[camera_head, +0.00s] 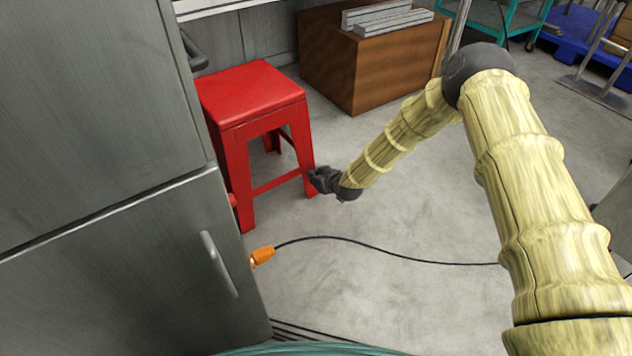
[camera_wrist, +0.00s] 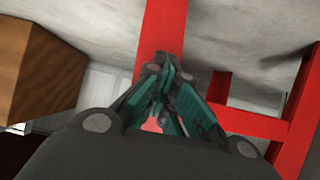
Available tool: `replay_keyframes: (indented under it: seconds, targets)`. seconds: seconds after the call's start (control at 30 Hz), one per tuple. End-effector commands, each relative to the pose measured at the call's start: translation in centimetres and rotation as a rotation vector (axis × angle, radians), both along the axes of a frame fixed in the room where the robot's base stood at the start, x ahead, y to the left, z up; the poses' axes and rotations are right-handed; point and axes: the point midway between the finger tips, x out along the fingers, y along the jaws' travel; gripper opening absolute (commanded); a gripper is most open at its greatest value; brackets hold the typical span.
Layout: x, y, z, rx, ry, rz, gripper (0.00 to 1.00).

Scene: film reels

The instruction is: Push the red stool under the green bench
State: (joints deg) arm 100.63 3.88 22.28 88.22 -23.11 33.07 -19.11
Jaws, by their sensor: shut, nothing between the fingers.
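The red stool (camera_head: 250,95) stands upright on the concrete floor in the head view, beside the grey metal cabinet, which hides part of its left side. My gripper (camera_head: 318,180) is shut and empty, low down at the stool's front right leg. In the wrist view my gripper's shut fingertips (camera_wrist: 168,65) lie over a red stool leg (camera_wrist: 165,25). Whether they touch it I cannot tell. A lower rail of the stool (camera_wrist: 240,121) shows to the right. I cannot make out a green bench for certain; a teal-green frame (camera_head: 515,22) stands at the top right.
The grey cabinet (camera_head: 90,110) fills the left. A brown wooden box (camera_head: 365,70) with grey slabs stands behind the stool to the right. A black cable with an orange plug (camera_head: 262,256) crosses the floor. Open floor (camera_head: 400,220) lies right of the stool.

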Motion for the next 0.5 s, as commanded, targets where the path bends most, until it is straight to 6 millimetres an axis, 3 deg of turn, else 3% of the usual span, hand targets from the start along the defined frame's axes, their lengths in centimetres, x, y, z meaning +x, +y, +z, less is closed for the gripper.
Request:
replay_keyframes:
  seconds: [0.5]
  targets:
    - [2.3, 1.7, -0.1, 0.001, 0.0, 0.001, 0.0]
